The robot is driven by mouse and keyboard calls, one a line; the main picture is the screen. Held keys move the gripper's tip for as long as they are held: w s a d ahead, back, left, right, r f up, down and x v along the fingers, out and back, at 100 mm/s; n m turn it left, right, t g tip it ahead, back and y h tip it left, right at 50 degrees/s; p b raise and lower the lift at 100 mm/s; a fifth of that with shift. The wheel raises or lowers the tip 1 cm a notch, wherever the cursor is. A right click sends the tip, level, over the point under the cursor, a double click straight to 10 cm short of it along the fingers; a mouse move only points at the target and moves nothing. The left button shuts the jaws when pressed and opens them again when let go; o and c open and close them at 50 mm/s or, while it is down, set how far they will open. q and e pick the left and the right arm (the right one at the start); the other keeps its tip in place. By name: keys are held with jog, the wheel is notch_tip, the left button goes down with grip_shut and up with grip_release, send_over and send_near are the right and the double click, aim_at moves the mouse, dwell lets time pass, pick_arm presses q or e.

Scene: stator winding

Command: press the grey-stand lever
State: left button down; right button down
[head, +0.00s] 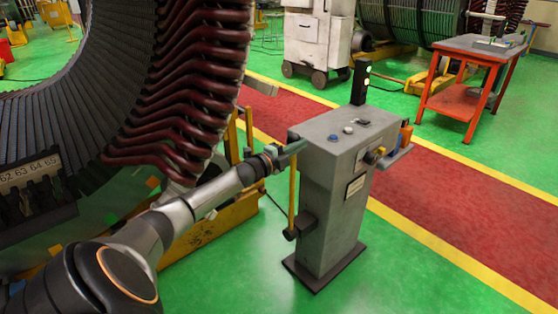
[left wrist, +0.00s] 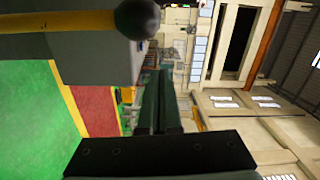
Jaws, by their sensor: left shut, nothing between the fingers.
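The grey stand (head: 335,200) is a tall box on a dark base plate, with buttons on its top. Its lever (head: 292,190) is a yellow rod standing nearly upright along the left side, joined low to a dark block. In the left wrist view the lever's yellow rod (left wrist: 60,20) ends in a black ball knob (left wrist: 137,18) at the top edge. The knob appears beyond the fingertips; contact cannot be told. My right gripper is out of view.
The large stator (head: 60,120) with dark red coils (head: 185,85) fills the left, close to my left arm. A yellow frame (head: 215,225) stands beside the lever. A red table (head: 460,95) is at the back right. Green floor (head: 420,280) lies open at the front right.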

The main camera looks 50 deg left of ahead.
pick_arm(q)
jog(key=s+p, duration=0.1)
jog(key=s, duration=0.9)
jog(key=shift+d, duration=0.4)
